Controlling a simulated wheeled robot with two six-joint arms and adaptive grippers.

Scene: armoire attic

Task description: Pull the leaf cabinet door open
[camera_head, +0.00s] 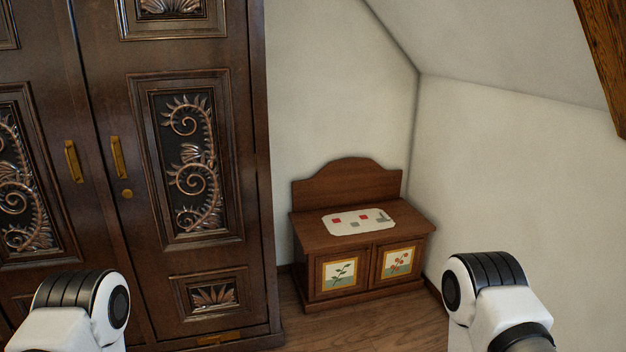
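The small wooden cabinet (310,233) stands in the corner with two closed doors. Its left door (341,273) carries a framed picture of a green leafy sprig, the leaf door. Its right door (398,261) carries a picture with red berries or flowers. I cannot make out a handle on either door. Only links of my two arms show at the bottom left and bottom right, well in front of the cabinet. Neither gripper is in view.
A large dark carved armoire (245,120) with brass handles (117,157) stands shut at the left. A pale mat (345,228) with red and grey squares lies on the cabinet top. Bare wooden floor (390,325) lies before the cabinet. A sloped ceiling and wooden beam (605,45) are at the upper right.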

